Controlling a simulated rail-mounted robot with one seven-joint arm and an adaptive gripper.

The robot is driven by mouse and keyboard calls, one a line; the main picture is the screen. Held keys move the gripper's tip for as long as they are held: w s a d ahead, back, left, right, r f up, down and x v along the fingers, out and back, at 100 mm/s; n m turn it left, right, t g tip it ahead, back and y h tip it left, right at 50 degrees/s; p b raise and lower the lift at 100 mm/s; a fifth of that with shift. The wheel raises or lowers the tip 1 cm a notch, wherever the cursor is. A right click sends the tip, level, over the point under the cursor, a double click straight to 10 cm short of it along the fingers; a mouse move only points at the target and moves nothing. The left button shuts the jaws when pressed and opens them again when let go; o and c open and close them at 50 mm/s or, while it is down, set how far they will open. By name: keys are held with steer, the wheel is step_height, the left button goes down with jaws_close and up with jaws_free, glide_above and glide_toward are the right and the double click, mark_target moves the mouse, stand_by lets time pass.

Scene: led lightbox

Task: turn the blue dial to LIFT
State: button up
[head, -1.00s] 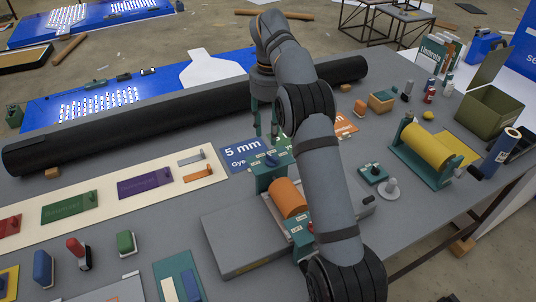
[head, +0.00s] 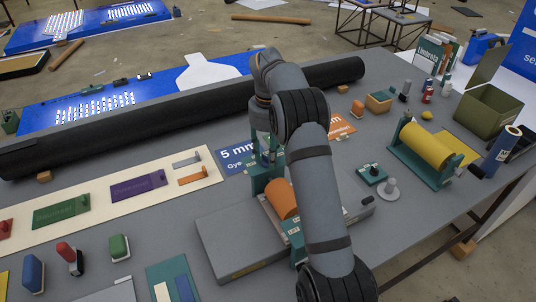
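I cannot make out a blue dial or the word LIFT in the head view. A machine with a grey base (head: 228,248), an orange roller (head: 281,198) and teal end supports stands in the middle of the table. A small pale label (head: 294,227) sits on its near teal support, too small to read. My gripper (head: 267,154) points down at the far teal support. Its two teal fingers look apart, with a gap between them. The support's top and whatever is between the fingertips are partly hidden by my fingers and arm.
A long black roll (head: 165,122) lies behind the machine. A cream strip with coloured plates (head: 90,212) is at left. My arm covers the machine's right part.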

steer(key=shift+c, duration=1.3)
jaws_close()
steer(key=shift+n, duration=0.3)
steer(key=n, duration=0.4)
steer(key=shift+d, duration=0.2)
steer(key=shift+w+d+n+p, duration=0.15)
steer(key=shift+n+p, duration=0.45)
steer(key=shift+n, duration=1.8)
steer(key=shift+o, duration=1.3)
jaws_free()
